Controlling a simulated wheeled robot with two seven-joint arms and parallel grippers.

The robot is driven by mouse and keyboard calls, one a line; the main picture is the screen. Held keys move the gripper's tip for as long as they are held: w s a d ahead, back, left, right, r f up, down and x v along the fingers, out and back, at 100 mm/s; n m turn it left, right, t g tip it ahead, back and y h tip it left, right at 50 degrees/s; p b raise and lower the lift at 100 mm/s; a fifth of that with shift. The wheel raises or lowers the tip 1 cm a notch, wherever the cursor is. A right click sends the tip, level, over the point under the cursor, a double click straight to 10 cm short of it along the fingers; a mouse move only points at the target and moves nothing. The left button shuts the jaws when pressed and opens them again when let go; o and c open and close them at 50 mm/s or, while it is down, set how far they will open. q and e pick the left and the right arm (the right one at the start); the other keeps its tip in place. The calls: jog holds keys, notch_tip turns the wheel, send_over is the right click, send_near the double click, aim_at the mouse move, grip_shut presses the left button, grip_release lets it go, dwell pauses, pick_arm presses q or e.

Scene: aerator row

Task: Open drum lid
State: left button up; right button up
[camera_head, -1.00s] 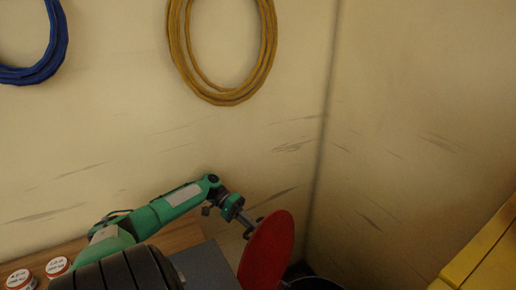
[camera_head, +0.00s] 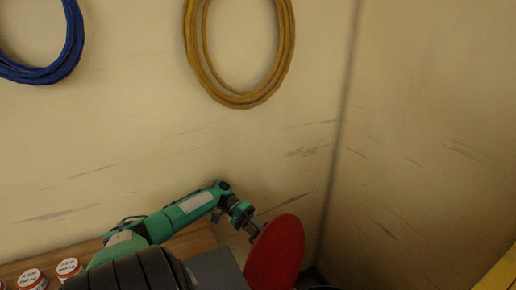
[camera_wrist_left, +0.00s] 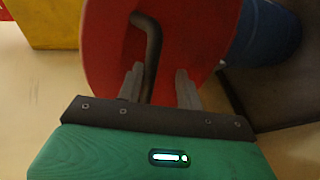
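The red drum lid (camera_head: 275,254) stands steeply tilted at the bottom of the head view, at the end of my left arm. In the left wrist view the lid (camera_wrist_left: 195,30) fills the upper middle, with a dark bent handle (camera_wrist_left: 152,45) on its face. My left gripper (camera_wrist_left: 160,72) has its fingers apart, with the handle running between them. The handle lies near the left-hand finger, with a gap to the other. The blue drum (camera_wrist_left: 265,35) shows partly behind the lid in the wrist view. My right gripper is not in view.
Red-and-white cans (camera_head: 68,267) stand on a wooden bench at the lower left. A blue hose coil (camera_head: 50,65) and a yellow one (camera_head: 240,98) hang on the wall. A yellow object (camera_head: 498,275) is at the lower right. The wall corner is close behind the lid.

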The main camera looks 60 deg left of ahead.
pick_arm(q)
jog(key=shift+r, duration=0.2)
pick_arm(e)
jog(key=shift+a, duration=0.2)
